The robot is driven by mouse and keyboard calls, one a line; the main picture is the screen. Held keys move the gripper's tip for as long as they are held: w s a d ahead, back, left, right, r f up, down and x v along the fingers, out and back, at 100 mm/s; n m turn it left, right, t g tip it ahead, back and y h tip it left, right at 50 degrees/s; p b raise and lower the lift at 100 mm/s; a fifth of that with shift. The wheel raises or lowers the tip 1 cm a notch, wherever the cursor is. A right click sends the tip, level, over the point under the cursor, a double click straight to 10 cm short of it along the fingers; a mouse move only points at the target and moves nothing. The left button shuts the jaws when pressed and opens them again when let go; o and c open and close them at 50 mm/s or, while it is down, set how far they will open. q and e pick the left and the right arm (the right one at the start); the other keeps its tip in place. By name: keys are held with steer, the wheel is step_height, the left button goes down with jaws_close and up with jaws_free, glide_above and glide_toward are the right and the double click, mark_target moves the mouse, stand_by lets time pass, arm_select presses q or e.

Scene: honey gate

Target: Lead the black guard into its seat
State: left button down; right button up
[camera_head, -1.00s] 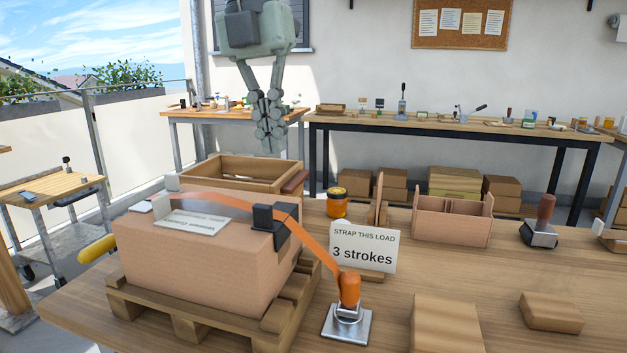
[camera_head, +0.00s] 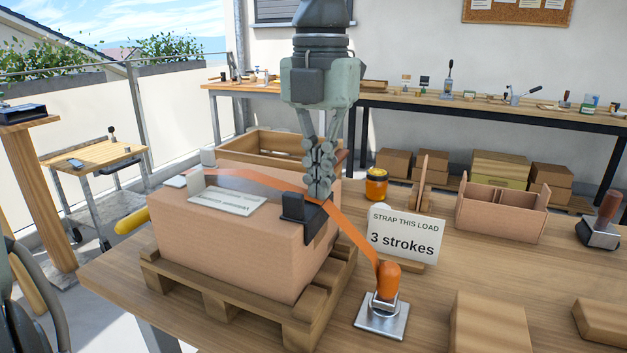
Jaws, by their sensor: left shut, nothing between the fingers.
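The black guard (camera_head: 294,208) sits at the top right edge of the large cardboard box (camera_head: 225,245), with a dark flap down the box's side. An orange strap (camera_head: 345,227) runs over the box top, past the guard, and down to an orange-handled tool (camera_head: 386,285) on a metal plate. My left gripper (camera_head: 318,194) is shut and empty, pointing down, its tips just right of the guard's upright block by the strap. I cannot tell whether they touch guard or strap. My right gripper is not in view.
The box stands on a wooden pallet (camera_head: 215,300) on the table. A sign reading "3 strokes" (camera_head: 403,237), a honey jar (camera_head: 376,186) and an open carton (camera_head: 500,215) stand to the right. A wooden tray (camera_head: 265,145) lies behind the box.

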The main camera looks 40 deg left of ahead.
mark_target(307, 210)
arm_select(q)
steer(key=shift+s+d+r, duration=0.1)
steer(key=shift+s+d, duration=0.1)
steer(key=shift+s, duration=0.8)
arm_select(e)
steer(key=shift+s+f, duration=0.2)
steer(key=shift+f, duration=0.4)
arm_select(q)
steer(key=shift+s+d, duration=0.1)
steer(key=shift+s, duration=0.15)
steer(key=shift+s+d+b, duration=0.1)
steer(key=shift+s+b, duration=0.3)
steer(key=shift+b, duration=0.1)
steer(key=shift+s, duration=0.3)
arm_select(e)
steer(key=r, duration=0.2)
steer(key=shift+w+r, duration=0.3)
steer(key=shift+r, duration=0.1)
